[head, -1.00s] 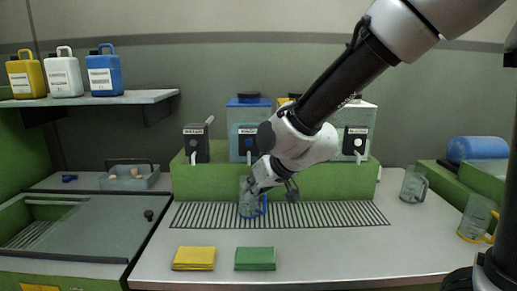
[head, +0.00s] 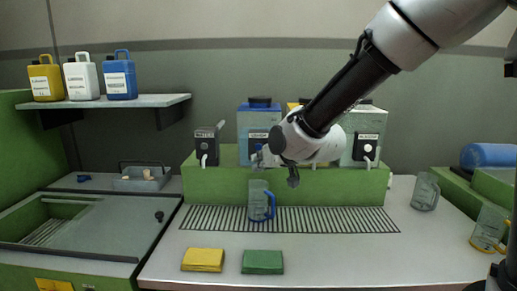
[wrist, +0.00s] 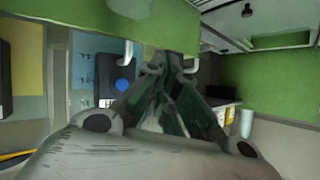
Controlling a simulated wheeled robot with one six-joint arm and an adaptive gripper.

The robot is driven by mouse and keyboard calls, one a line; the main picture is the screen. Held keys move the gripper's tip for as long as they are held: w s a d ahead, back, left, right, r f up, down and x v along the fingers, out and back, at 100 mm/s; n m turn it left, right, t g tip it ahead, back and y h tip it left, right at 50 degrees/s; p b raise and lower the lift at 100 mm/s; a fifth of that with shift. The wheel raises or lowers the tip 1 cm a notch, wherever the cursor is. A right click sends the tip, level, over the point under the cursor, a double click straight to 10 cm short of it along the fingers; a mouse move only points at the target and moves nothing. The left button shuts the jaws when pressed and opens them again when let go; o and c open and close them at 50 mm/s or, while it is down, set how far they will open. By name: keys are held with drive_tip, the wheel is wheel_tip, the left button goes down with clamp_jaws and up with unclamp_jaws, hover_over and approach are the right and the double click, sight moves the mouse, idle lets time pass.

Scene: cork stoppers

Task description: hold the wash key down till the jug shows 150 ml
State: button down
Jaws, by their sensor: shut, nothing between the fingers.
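A clear jug (head: 259,201) with a blue handle stands upright on the slotted drip grate, below the blue tank's dispenser. Its markings and any liquid level are too small to read. The blue tank (head: 252,120) stands behind the green ledge; its small label is not legible. In the wrist view its black dispenser box (wrist: 113,70) carries a round blue key (wrist: 123,86).
A grey dispenser (head: 206,146) stands left and a pale tank's dispenser (head: 366,148) right on the green ledge (head: 335,187). Yellow (head: 203,259) and green (head: 262,261) cloths lie in front of the grate. Two more jugs (head: 425,192) (head: 489,229) stand at right.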

sight(259, 147)
drive_tip(key=w, duration=0.6)
drive_tip(key=shift+w, duration=0.15)
drive_tip(key=shift+w+d, duration=0.1)
idle(1.2)
drive_tip(key=shift+w, duration=0.3)
drive_tip(key=shift+w, duration=0.45)
idle(5.2)
